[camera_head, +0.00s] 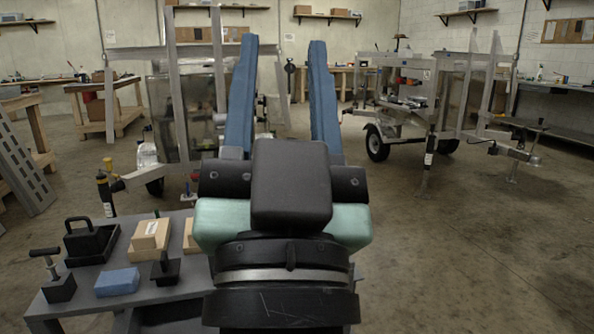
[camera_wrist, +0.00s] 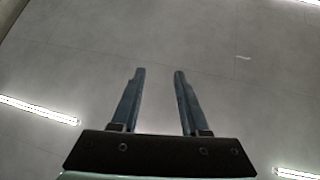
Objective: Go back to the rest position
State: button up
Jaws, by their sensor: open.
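My gripper (camera_head: 281,62) stands upright in the middle of the head view, with its two blue fingers apart and pointing up. In the wrist view my gripper (camera_wrist: 157,75) is open, and nothing is between the fingers. Behind the fingers the wrist view shows only a grey surface with bright light strips, which looks like the ceiling. The gripper touches nothing that I can see. The black wrist hides part of the scene behind it.
The floor (camera_head: 470,250) at right is clear.

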jog(key=s+r+n+t+p, duration=0.1)
jog(key=s+r+p, duration=0.2)
jog(key=r+p, duration=3.4)
notch_tip(320, 180, up, 4)
jog(key=shift+d+f, duration=0.1)
jog(key=shift+d, duration=0.3)
jog(key=shift+f, duration=0.15)
